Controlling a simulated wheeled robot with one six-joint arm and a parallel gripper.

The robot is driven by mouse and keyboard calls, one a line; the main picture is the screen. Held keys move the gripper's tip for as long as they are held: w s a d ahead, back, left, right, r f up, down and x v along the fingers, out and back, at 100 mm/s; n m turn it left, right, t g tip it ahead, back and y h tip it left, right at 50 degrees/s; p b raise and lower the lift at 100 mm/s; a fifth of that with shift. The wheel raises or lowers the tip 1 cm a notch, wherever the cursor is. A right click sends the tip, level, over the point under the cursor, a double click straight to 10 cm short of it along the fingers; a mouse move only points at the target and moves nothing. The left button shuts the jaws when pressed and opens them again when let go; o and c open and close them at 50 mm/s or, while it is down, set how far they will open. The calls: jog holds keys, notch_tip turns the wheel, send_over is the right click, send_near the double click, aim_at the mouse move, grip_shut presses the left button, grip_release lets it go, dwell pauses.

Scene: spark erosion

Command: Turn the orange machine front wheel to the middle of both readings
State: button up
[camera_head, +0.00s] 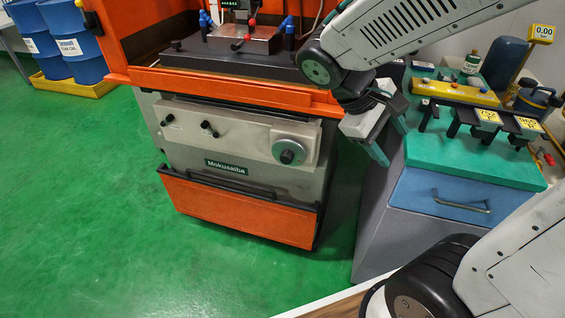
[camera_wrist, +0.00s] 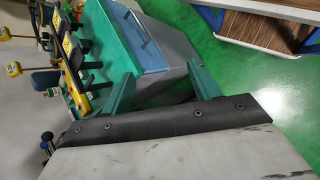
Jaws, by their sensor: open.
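The orange machine (camera_head: 240,210) labelled Mokusaiba stands left of centre in the head view. Its front wheel (camera_head: 289,152), a round grey dial with a dark hub, sits at the right of the light front panel. My gripper (camera_head: 392,143) hangs to the right of the wheel, beside the machine's right side and apart from it. Its two green fingers are spread and empty. In the wrist view the fingers (camera_wrist: 165,92) are apart, with a cabinet and green floor beyond them. The wheel does not show in the wrist view. I cannot make out readings on the wheel.
A grey cabinet with a blue drawer (camera_head: 450,195) and a green top holding tools stands close right of my gripper. A yellow 0.00 display (camera_head: 543,33) is at the back right. Blue drums (camera_head: 72,45) stand at far left. Green floor before the machine is clear.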

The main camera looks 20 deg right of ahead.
jog(key=w+a+f+n+t+h, duration=0.1)
jog(key=w+f+n+t+h, duration=0.35)
jog(key=w, duration=0.45)
jog(key=w+a+f+n+t+h, duration=0.2)
jog(key=w+f+n+h, duration=0.2)
jog(key=w+f+n, duration=0.3)
jog(key=n+t+y, duration=0.5)
jog(key=n+t, duration=0.6)
jog(key=n, duration=0.2)
send_near(285, 160)
jog(key=x, duration=0.9)
jog(key=shift+d, duration=0.1)
